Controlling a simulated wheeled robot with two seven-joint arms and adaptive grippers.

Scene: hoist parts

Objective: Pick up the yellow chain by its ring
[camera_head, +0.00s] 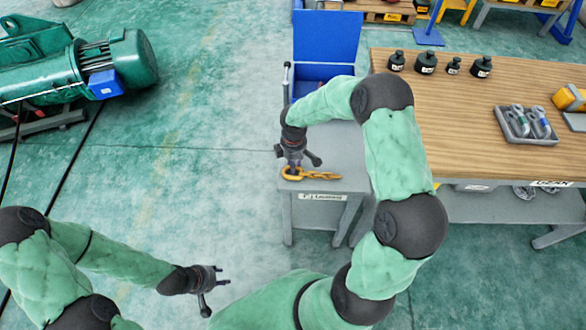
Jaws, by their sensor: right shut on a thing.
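The yellow chain (320,175) lies on the grey side table (346,184), stretched toward the right near its front edge. My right gripper (292,170) points down at the chain's left end and is shut on it. The ring is mostly hidden by the fingers, so I cannot make out its shape. My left gripper (211,290) is over the floor at the lower middle, with its fingers apart and nothing between them.
A blue box (327,38) with a raised lid stands behind the grey table. A wooden workbench (450,115) on the right holds several black weights (426,63) and a tray of shackles (527,125). A green motor hoist (90,75) is at the upper left. The middle floor is clear.

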